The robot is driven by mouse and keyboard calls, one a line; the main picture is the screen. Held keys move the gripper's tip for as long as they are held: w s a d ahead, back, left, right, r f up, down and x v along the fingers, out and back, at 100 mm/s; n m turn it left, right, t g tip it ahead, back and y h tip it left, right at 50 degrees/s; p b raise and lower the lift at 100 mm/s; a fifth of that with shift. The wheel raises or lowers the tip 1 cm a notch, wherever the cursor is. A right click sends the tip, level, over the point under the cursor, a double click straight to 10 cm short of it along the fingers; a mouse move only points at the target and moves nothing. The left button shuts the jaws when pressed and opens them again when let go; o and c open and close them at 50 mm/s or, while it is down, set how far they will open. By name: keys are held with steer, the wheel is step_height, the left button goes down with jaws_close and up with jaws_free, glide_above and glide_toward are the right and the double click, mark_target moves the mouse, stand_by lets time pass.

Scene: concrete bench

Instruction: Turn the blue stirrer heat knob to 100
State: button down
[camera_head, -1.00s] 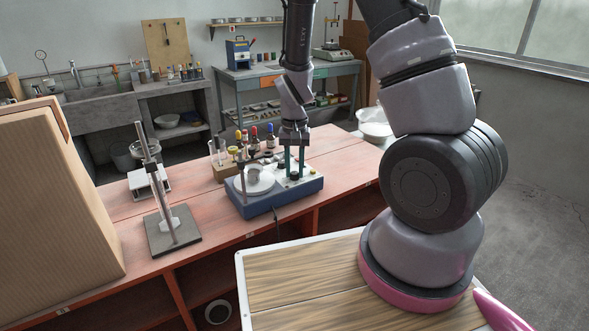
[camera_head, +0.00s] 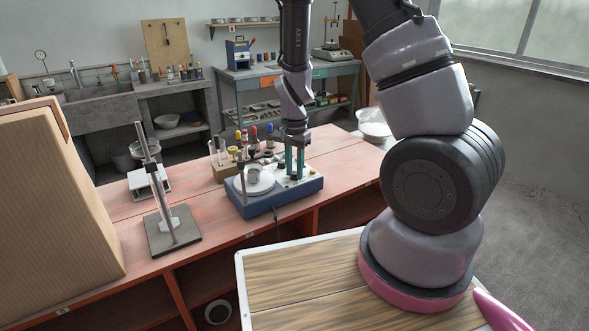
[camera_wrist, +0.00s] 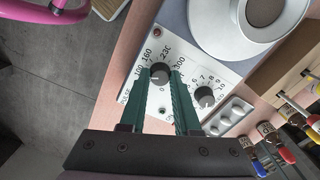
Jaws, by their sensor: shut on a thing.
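The blue stirrer (camera_head: 262,207) stands on the red bench, with a round plate and a metal cup (camera_head: 253,174) on its left part. In the wrist view its pale panel shows a dark heat knob (camera_wrist: 160,71) ringed by numbers such as 100, 160, 230 and 300. A second dark knob (camera_wrist: 205,97) with smaller numbers sits beside it. My gripper (camera_head: 294,174) points down over the panel. Its green fingers (camera_wrist: 162,80) are shut on the heat knob, one on each side. The knob's pointer is too small to read surely.
A rack (camera_head: 226,170) of bottles with coloured caps stands close behind the stirrer. A metal stand (camera_head: 172,238) and a small balance (camera_head: 149,181) are to the left, beside a large tan box (camera_head: 60,200). The bench right of the stirrer is clear.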

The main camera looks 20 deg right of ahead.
mark_target(295, 173)
stand_by(0.3)
steer(key=c, duration=0.6)
jaws_free()
steer(key=shift+r, duration=5.4)
